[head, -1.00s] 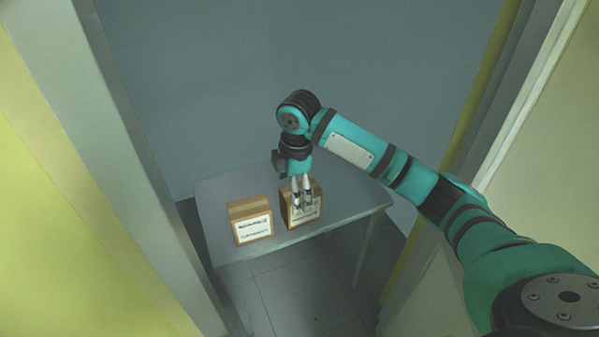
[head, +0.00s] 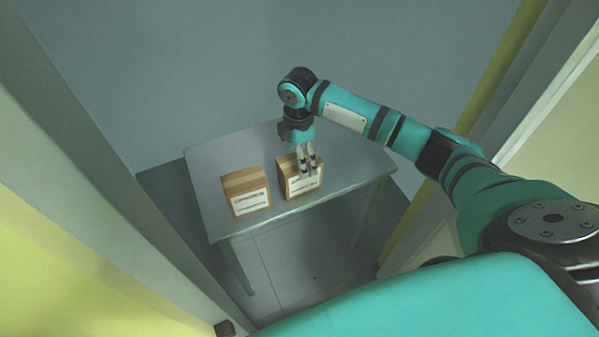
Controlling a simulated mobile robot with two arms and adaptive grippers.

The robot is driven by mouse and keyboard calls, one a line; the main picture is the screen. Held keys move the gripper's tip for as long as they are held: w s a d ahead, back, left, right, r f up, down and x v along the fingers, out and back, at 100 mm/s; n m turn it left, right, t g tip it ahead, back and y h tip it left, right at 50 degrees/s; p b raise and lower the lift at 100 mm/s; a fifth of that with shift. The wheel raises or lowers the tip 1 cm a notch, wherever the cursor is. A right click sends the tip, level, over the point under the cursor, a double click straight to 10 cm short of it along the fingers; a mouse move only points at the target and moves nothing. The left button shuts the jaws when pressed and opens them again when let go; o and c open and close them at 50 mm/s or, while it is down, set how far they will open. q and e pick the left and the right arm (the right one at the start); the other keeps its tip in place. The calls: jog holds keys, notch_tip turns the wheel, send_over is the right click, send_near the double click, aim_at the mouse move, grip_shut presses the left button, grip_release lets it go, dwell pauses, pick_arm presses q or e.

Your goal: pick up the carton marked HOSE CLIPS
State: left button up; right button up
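Two brown cardboard cartons with white labels stand side by side on a grey table (head: 226,151): a left carton (head: 246,192) and a right carton (head: 292,188). The print on both labels is too blurred to read, so I cannot tell which is marked HOSE CLIPS. My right gripper (head: 309,172) points down at the right carton, its fingers overlapping the carton's top and label. A narrow gap shows between the fingers. I cannot tell whether they touch or hold the carton, which appears to rest on the table. My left gripper is not in view.
The table stands in a narrow recess with a grey wall behind it and upright panels to the left and right. Bare tabletop lies behind the cartons and to their right. The tiled floor (head: 300,262) in front of the table is clear.

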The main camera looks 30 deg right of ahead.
aim_at(290, 183)
jog(key=shift+s+d+f, duration=0.1)
jog(key=shift+s+f, duration=0.05)
jog(key=shift+f, duration=3.2)
jog(key=c, duration=1.4)
